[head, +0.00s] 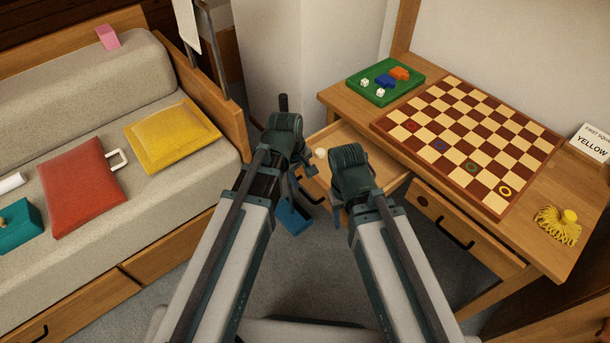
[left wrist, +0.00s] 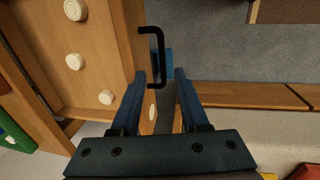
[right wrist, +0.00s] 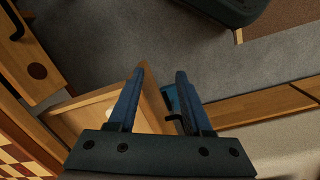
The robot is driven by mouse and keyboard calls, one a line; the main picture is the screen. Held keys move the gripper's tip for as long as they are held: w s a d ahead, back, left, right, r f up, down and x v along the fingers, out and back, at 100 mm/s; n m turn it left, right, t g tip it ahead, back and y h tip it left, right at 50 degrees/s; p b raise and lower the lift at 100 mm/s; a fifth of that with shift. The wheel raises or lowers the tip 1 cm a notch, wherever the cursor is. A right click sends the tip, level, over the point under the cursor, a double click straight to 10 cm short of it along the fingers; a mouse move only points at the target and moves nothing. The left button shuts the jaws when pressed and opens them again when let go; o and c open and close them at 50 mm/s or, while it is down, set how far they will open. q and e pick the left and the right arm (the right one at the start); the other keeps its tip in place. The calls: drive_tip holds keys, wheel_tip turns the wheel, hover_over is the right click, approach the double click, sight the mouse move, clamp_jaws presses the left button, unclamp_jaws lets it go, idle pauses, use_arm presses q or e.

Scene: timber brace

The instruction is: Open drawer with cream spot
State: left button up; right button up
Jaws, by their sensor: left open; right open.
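The desk's left drawer (head: 353,142) is pulled out. Its black handle (left wrist: 158,50) is just beyond my left gripper (left wrist: 160,75), which is open; I cannot tell if they touch. A cream spot (left wrist: 152,108) shows on the drawer front between the left fingers, partly hidden. Several cream round pieces (left wrist: 74,61) lie inside. My right gripper (right wrist: 159,72) is open, over the drawer's front edge, with nothing visibly held. The drawer (right wrist: 95,108) is partly hidden by the right fingers there. The desk's other drawer (head: 475,240) has a dark red-brown spot (head: 422,201) and looks shut.
The desk top holds a checkerboard (head: 465,140), a green tray (head: 365,88) with dice and blocks, a yellow tassel (head: 557,228) and a sign (head: 592,142). A sofa (head: 70,110) with cushions stands left. A blue thing (head: 293,218) shows below the drawer handle.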

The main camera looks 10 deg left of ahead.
use_arm(q)
wheel_tip(320, 180, up, 7)
drive_tip(key=p, duration=0.5)
drive_tip(key=shift+s+a+f, duration=0.2)
drive_tip(key=shift+s+a, duration=0.2)
drive_tip(key=s+d+m+g+y, duration=0.1)
drive_tip(key=s+m+g+y, duration=0.15)
drive_tip(key=s+m, duration=0.9)
wheel_tip(320, 180, up, 14)
drive_tip(key=m+p, duration=0.1)
drive_tip(key=p, duration=1.3)
drive_tip(key=shift+w+d+t+p, duration=0.2)
drive_tip(key=shift+t+p, duration=0.15)
drive_tip(key=shift+t, duration=0.1)
drive_tip(key=shift+m, duration=0.25)
